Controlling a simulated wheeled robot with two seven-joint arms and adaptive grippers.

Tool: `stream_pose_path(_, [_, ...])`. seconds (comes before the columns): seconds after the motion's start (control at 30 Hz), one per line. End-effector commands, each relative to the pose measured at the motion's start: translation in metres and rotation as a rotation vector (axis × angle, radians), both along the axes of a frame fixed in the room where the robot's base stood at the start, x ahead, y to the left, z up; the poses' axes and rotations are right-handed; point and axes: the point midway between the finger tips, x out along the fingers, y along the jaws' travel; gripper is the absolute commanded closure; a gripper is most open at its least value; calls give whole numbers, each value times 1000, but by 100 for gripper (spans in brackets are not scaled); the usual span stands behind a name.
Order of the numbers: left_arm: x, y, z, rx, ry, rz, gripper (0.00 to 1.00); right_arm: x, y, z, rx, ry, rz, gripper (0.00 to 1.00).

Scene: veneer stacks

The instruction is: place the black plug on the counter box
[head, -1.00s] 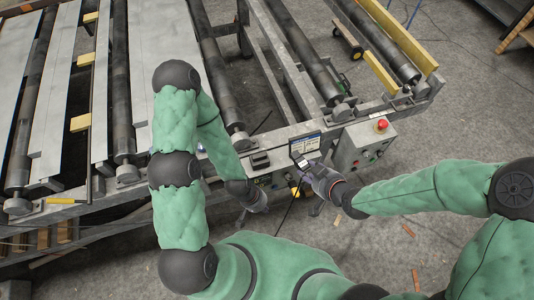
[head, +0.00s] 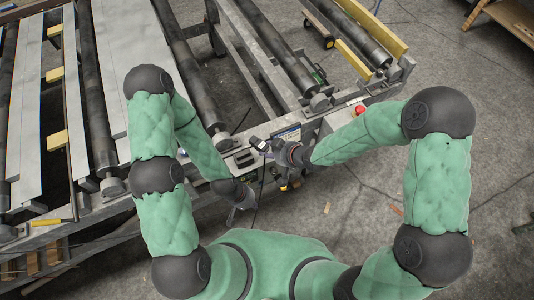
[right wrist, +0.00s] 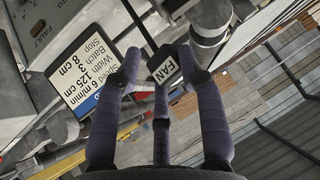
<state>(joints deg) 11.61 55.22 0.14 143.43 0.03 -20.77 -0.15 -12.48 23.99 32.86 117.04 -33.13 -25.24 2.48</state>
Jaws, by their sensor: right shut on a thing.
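The black plug (right wrist: 163,68) with a white FAN label sits between the fingers of my right gripper (right wrist: 155,75) in the right wrist view. In the head view my right gripper (head: 272,148) is shut on the plug (head: 259,144), above the machine's front rail. A grey box (head: 243,160) with a dark part on top, possibly the counter box, is just left of and below the plug. Any gap between them is unclear. My left gripper (head: 245,201) hangs lower, in front of the rail; its fingers are too small to read.
A printed settings panel (head: 287,135) stands behind my right gripper; it also shows in the right wrist view (right wrist: 85,68). Rollers (head: 276,52) and a dark cable (head: 262,184) are close by.

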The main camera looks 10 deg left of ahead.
Motion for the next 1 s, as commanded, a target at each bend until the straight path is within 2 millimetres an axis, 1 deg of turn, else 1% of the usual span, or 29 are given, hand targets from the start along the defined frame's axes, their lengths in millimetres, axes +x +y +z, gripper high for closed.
stream_pose_path(0.03, [0,0,-4,0,0,0,100,6,3,-10,1,-1,0,100])
stream_pose_path(0.1, [0,0,-6,0,0,0,100,12,7,-17,1,-1,0,100])
stream_pose_path(0.2, [0,0,-8,0,0,0,100,17,10,-23,0,-2,0,100])
stream_pose_path(0.37, [0,0,-9,0,0,0,100,21,13,-28,0,-2,0,100])
stream_pose_path(0.43, [0,0,-11,0,0,0,100,25,15,-33,1,-3,-1,100])
stream_pose_path(0.6, [0,0,-18,0,0,0,100,23,14,-58,0,0,0,100])
stream_pose_path(0.63, [0,0,-18,0,0,0,100,24,14,-60,1,-1,0,100])
stream_pose_path(1.0, [0,0,-20,0,0,0,100,24,14,-64,1,-4,0,100])
